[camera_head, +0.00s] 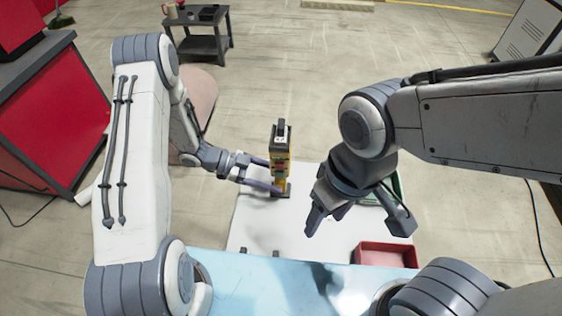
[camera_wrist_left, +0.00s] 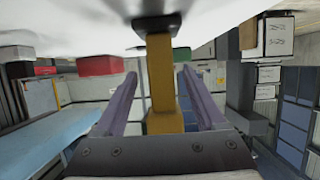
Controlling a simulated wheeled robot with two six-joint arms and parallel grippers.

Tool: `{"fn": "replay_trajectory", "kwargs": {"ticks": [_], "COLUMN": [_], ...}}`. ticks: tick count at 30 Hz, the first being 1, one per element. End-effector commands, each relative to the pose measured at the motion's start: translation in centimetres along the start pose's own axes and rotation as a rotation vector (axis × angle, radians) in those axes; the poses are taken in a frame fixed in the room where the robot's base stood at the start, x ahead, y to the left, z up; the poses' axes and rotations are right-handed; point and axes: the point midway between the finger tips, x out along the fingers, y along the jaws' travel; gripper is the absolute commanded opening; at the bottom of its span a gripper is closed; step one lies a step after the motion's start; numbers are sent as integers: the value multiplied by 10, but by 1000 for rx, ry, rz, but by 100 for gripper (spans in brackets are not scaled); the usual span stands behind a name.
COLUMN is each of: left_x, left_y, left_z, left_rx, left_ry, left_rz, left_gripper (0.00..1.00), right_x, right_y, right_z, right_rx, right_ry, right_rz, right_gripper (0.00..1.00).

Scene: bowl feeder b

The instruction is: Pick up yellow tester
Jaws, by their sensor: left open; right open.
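The yellow tester (camera_head: 279,158) stands upright on the white table (camera_head: 255,222), with a dark top and dark base. My left gripper (camera_head: 266,175) is open with its purple fingers reaching to the tester from the left. In the left wrist view the yellow tester (camera_wrist_left: 163,80) lies between the two open fingers (camera_wrist_left: 155,100), with gaps at both sides. That view is upside down, with the table at the top. My right gripper (camera_head: 358,222) is open and empty above the table, right of the tester.
A red tray (camera_head: 386,254) sits at the table's front right. A green-rimmed container (camera_head: 397,187) is partly hidden behind my right gripper. Small dark items (camera_head: 245,251) lie at the front edge. The white surface left of the right gripper is mostly clear.

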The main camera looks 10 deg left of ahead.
Motion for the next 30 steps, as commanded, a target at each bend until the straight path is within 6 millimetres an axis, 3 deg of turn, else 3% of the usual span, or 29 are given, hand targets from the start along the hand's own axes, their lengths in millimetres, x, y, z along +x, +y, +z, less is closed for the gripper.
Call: {"fn": "replay_trajectory", "kwargs": {"ticks": [11, 20, 24, 26, 30], "left_x": [48, 53, 53, 53, 52], "left_y": [-2, -2, -2, -2, -2], "left_z": [-1, 1, 0, 0, 0], "left_rx": [0, 0, 0, 0, 1], "left_ry": [-1, -2, -2, -2, 0], "left_rz": [2, -1, -1, -1, -2], "left_gripper": [72, 72, 19, 0, 0], "right_x": [-16, -16, -16, -16, -16], "right_y": [-1, -1, -1, -1, -1], "right_z": [-1, -1, -1, -1, -1], "right_rx": [0, 0, 0, 0, 0], "right_ry": [0, 0, 0, 0, 0], "right_rz": [0, 0, 0, 0, 0], "right_gripper": [62, 62, 62, 62, 62]}}
